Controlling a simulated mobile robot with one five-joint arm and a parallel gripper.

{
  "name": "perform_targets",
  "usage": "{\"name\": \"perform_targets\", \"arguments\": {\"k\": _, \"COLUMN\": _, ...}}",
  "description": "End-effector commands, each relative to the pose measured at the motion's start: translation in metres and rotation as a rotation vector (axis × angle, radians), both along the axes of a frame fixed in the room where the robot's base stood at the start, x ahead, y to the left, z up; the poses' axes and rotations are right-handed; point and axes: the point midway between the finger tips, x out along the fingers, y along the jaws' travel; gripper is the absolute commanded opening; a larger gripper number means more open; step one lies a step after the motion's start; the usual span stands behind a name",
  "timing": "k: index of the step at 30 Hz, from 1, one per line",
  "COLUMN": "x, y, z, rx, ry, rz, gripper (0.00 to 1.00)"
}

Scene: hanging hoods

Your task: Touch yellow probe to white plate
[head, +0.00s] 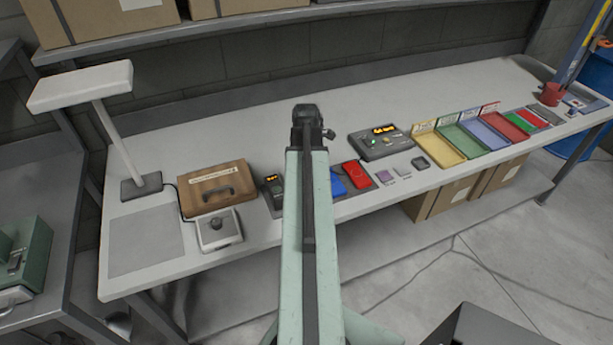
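My pale green arm reaches up the middle of the head view. Its dark end, my gripper (308,122), is over the bench; I cannot tell whether its fingers are open or shut, or whether it holds anything. No yellow probe can be made out; it may be hidden by my arm or too small. No white plate is clearly recognisable.
On the grey bench (440,90) are a lamp (85,85), brown case (215,188), knobbed box (219,230), handheld meter (272,192), blue block (337,186), red block (356,173), display unit (380,143), coloured trays (440,150) and red mug (551,94). The back of the bench is clear.

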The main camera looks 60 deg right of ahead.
Motion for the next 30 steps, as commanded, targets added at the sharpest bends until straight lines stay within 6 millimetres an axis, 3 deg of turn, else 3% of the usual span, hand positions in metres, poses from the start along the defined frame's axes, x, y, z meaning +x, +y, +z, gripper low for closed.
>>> {"name": "perform_targets", "arguments": {"k": 30, "x": -0.0008, "y": -0.0006, "z": -0.009, "rx": 0.0, "ry": 0.0, "rz": -0.002, "gripper": 0.0}}
